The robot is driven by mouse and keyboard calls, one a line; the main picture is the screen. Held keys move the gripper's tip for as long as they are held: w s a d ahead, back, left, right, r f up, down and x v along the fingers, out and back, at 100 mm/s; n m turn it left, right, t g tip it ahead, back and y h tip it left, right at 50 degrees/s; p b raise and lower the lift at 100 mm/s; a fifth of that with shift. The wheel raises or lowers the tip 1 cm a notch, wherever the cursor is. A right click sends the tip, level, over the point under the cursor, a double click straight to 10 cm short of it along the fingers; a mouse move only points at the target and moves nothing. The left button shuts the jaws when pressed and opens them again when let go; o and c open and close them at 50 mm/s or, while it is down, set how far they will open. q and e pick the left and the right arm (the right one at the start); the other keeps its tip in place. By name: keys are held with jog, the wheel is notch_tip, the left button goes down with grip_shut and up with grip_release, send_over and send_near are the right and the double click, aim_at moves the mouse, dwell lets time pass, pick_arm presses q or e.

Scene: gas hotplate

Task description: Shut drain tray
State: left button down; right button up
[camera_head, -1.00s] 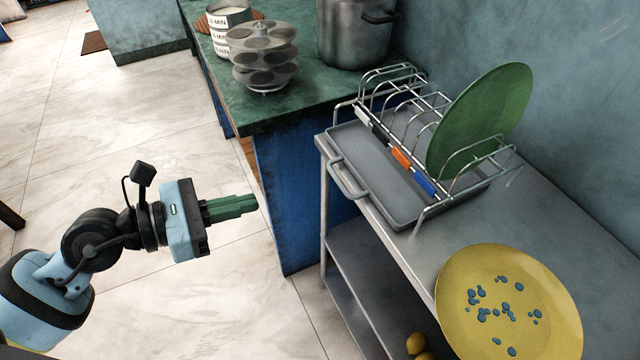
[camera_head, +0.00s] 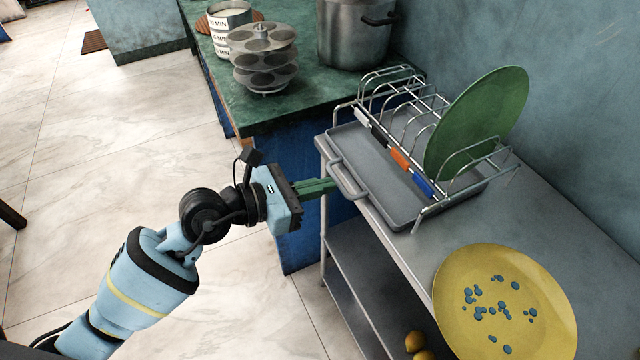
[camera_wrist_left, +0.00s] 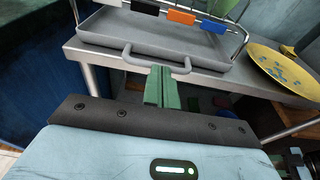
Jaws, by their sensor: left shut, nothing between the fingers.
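The grey drain tray (camera_head: 405,209) sticks out from under the wire dish rack (camera_head: 437,114) on the metal shelf unit, its looped handle (camera_head: 347,179) toward my left arm. My left gripper (camera_head: 334,184) is shut and empty, its green fingers pointing at the handle. In the left wrist view the fingertips (camera_wrist_left: 160,70) overlap the handle bar (camera_wrist_left: 155,62) near its middle; I cannot tell whether they touch it. The tray (camera_wrist_left: 150,35) also shows there beyond the fingers.
A green plate (camera_head: 480,120) stands in the rack. A yellow plate (camera_head: 465,340) with blue spots lies at the right front of the shelf top (camera_head: 560,225). A green counter (camera_head: 300,105) with a steel pot (camera_head: 352,40) is behind. Open floor lies left.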

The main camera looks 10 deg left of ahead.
aim_at(355, 175)
pick_arm(q)
jog(key=shift+w+d, duration=0.15)
pick_arm(e)
jog(key=shift+d, duration=0.1)
pick_arm(q)
jog(key=x, duration=0.2)
jog(key=p+x, duration=0.1)
jog(key=x, duration=0.1)
jog(key=shift+r, duration=0.55)
pick_arm(e)
jog(key=shift+s+a+r, duration=0.15)
jog(key=shift+a+r, duration=0.1)
jog(key=shift+r, duration=0.25)
